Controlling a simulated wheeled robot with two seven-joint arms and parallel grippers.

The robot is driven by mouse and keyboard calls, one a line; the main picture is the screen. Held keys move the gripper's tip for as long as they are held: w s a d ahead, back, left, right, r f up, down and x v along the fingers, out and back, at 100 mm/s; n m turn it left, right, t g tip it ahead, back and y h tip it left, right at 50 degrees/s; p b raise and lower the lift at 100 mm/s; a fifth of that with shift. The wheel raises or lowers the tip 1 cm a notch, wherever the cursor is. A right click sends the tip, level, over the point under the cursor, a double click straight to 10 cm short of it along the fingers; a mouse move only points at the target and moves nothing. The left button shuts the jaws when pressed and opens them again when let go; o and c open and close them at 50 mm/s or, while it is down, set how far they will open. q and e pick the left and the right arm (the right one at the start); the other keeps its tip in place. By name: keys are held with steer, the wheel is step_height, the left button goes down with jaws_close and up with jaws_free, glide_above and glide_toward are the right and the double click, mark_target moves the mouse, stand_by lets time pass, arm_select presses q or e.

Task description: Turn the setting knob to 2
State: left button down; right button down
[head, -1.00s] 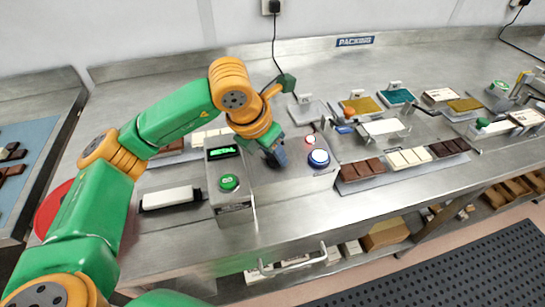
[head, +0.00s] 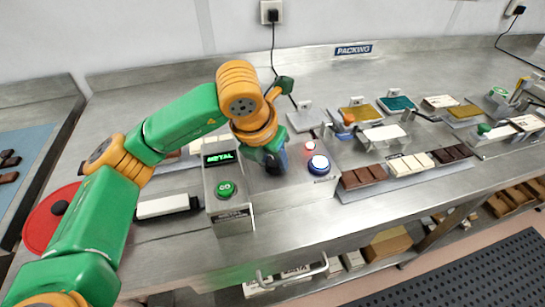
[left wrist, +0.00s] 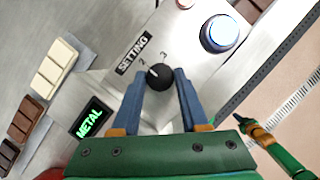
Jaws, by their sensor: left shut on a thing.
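The black setting knob (left wrist: 158,76) stands on a grey panel beside the label SETTING (left wrist: 132,53) in the left wrist view. The numbers 2 and 3 show near it. A small light mark sits on the knob's upper left side; which number it points at is hard to tell. My left gripper (left wrist: 160,82) is shut on the knob, with one blue finger on each side. In the head view my left gripper (head: 276,160) reaches down to the panel and hides the knob.
A box with a green METAL display (head: 221,158) and a green button (head: 226,190) stands close left of the gripper. A blue button (head: 319,165) and a small red one (head: 310,146) are close right. Chocolate bars (head: 363,177) lie further right.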

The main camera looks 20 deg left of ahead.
arm_select(q)
steer(key=shift+c, duration=2.1)
jaws_free()
steer(key=shift+r, duration=0.1)
steer(key=b+v, duration=0.1)
steer(key=v, duration=0.5)
steer(key=shift+r, duration=0.1)
steer(key=shift+s+r, duration=0.2)
steer(key=shift+r, duration=0.2)
